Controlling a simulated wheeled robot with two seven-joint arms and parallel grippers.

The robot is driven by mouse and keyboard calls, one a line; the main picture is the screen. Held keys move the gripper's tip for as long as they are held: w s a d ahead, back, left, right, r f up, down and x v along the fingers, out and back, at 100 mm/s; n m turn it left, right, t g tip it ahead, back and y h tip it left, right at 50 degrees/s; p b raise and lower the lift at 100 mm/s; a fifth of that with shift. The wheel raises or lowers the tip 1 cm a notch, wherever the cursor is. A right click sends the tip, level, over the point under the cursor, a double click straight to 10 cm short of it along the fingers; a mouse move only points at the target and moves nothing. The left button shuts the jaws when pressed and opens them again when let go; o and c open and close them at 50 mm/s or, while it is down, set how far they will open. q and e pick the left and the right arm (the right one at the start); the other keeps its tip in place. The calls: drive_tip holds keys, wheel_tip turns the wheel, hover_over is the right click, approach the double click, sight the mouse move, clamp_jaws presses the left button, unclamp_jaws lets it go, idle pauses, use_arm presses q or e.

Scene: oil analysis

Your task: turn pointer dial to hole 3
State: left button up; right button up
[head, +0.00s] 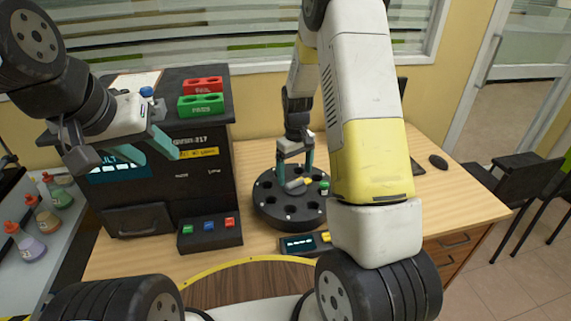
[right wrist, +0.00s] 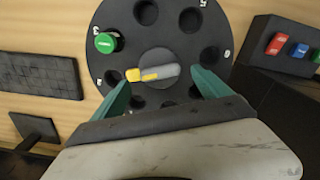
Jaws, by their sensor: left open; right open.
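The dial is a dark round disc (head: 276,218) with several holes, on the wooden desk. At its centre is a grey pointer with a yellow tip (head: 299,185), also in the right wrist view (right wrist: 152,74); there its tip points left, a little below a green-capped vial (right wrist: 106,42) in one hole. The vial also shows in the head view (head: 325,187). My right gripper (head: 294,174) is open above the disc, its teal fingers on either side of the pointer; contact cannot be told. My left gripper (head: 158,152) is open and empty before the dark machine.
A dark machine (head: 165,187) stands left of the dial, with red (head: 203,86) and green (head: 201,104) racks on top. A button box (head: 210,234) and a small display (head: 300,244) sit near the disc. Desk right of the disc is partly hidden by my right arm.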

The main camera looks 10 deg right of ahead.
sight(297, 183)
drive_tip(key=shift+f, duration=1.4)
drive_tip(key=c, duration=1.4)
drive_tip(key=shift+o, duration=0.2)
drive_tip(key=shift+m, duration=0.3)
drive_tip(key=m, duration=0.4)
drive_tip(key=shift+m, duration=2.1)
